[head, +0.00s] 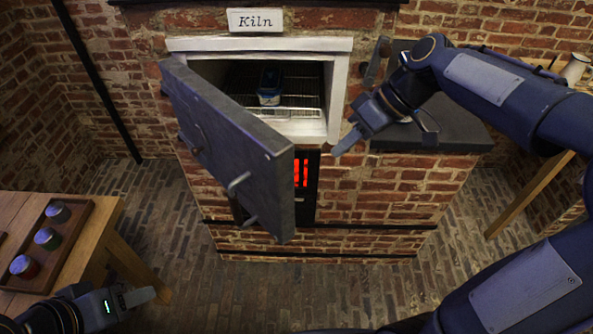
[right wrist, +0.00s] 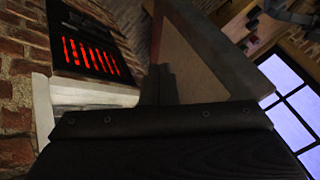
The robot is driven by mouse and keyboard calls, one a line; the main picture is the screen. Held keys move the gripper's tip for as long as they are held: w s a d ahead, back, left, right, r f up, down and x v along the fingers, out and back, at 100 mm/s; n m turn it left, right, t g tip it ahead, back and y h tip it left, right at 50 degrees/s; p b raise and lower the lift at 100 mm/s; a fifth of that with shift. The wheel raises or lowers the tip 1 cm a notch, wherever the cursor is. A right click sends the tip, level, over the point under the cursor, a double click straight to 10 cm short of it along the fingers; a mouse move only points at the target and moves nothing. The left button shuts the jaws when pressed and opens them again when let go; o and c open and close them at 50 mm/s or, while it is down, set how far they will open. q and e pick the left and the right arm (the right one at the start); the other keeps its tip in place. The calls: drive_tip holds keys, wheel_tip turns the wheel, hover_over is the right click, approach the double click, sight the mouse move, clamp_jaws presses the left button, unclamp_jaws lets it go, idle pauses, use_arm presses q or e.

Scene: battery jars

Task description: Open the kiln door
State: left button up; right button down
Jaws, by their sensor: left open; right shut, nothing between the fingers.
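The kiln door (head: 232,150) is a thick grey slab, hinged at the left of the white-framed kiln opening (head: 341,90). It stands swung well open towards me, with a handle (head: 238,182) on its front face. The door also shows in the right wrist view (right wrist: 205,55). My right gripper (head: 347,143) is shut and empty, just right of the opening's lower right corner and apart from the door. My left gripper (head: 145,296) is open at the lower left, beside the wooden table and away from the door.
A blue-lidded container (head: 269,88) stands on a wire rack (head: 300,112) inside the kiln. Red-glowing slots (head: 300,172) show below the opening. A dark ledge (head: 440,130) juts out at right. A tray (head: 82,236) with several jars lies on the left table (head: 112,228). The brick floor in front is clear.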

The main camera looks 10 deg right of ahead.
drive_tip(key=a+f+p, duration=0.1)
drive_tip(key=a+f, duration=0.7)
drive_tip(key=a, duration=0.1)
drive_tip(key=shift+s+a+p, duration=0.3)
drive_tip(key=shift+s+p, duration=0.1)
drive_tip(key=shift+r, duration=0.1)
drive_tip(key=shift+a, duration=0.1)
